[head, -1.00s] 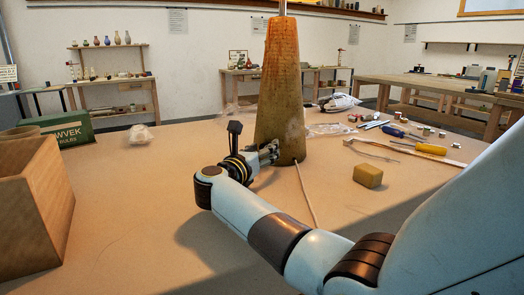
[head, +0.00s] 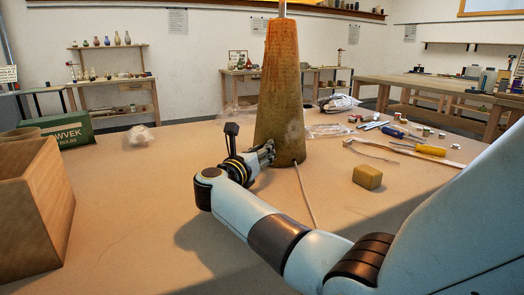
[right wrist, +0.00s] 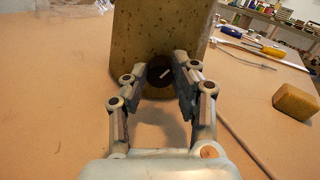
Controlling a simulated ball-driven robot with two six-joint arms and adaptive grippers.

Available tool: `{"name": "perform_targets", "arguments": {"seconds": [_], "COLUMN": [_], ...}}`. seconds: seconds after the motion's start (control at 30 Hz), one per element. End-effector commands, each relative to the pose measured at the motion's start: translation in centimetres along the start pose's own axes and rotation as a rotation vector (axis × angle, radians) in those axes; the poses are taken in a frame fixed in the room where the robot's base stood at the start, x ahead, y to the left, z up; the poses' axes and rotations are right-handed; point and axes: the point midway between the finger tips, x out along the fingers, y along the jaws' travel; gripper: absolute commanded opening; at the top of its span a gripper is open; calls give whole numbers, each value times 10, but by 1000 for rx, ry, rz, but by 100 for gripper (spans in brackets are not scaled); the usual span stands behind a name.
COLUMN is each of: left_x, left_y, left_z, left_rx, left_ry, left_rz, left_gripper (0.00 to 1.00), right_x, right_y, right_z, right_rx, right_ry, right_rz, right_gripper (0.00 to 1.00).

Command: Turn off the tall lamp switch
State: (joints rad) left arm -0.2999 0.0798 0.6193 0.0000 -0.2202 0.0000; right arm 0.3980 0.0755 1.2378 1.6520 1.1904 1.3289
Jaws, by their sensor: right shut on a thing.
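The tall lamp (head: 279,95) has a rusty, tapering column that stands on the table; the yellow edge of its shade (head: 305,8) shows at the top of the head view. In the right wrist view, a dark round switch knob (right wrist: 160,72) with a white mark sits low on the lamp's face (right wrist: 155,30). My right gripper (head: 268,152) is at the left front side of the lamp's base. Its fingers (right wrist: 160,80) lie on both sides of the knob and are shut on it. My left gripper is not in view.
A pale cord (head: 306,195) runs from the lamp's base along the table. A yellow block (head: 367,177) and a yellow screwdriver (head: 428,150) lie to the right. A wooden box (head: 35,205) and a green box (head: 65,128) stand at the left.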

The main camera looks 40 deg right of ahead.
Motion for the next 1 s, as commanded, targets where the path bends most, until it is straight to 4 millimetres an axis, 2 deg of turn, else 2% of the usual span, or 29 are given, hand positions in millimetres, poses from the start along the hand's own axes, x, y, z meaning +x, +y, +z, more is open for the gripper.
{"name": "perform_targets", "arguments": {"seconds": [1.0], "left_x": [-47], "left_y": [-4], "left_z": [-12], "left_rx": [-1], "left_ry": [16], "left_rz": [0], "left_gripper": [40], "right_x": [0], "right_y": [0], "right_z": [2], "right_rx": [-919], "right_ry": [0], "right_rz": [1], "right_gripper": [0]}}
